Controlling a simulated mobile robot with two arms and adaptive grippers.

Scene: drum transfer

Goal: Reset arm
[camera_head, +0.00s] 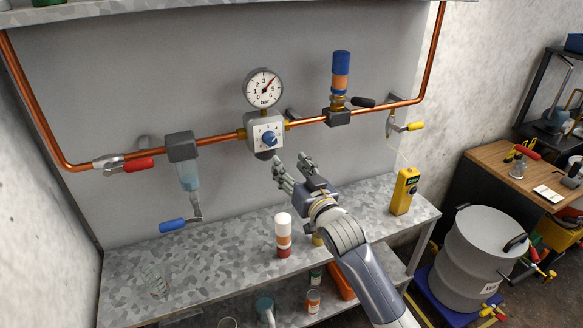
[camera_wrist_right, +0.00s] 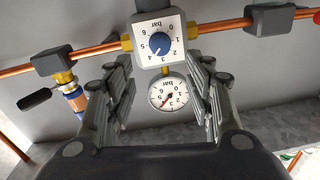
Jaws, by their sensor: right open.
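My right gripper (camera_head: 293,170) is open and empty, raised above the bench and just below the regulator (camera_head: 266,133) with its blue knob. In the right wrist view the two fingers (camera_wrist_right: 160,95) stand wide apart, with the regulator (camera_wrist_right: 160,42) and the pressure gauge (camera_wrist_right: 167,93) visible between them, upside down. I cannot see anything held, and no contact with the knob is clear. The gauge (camera_head: 263,88) shows above the regulator in the head view, its red needle pointing to the upper right. My left gripper is not in either view.
A copper pipe (camera_head: 225,139) runs along the wall with red, blue and yellow valve handles. A grey drum (camera_head: 475,255) stands right of the bench.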

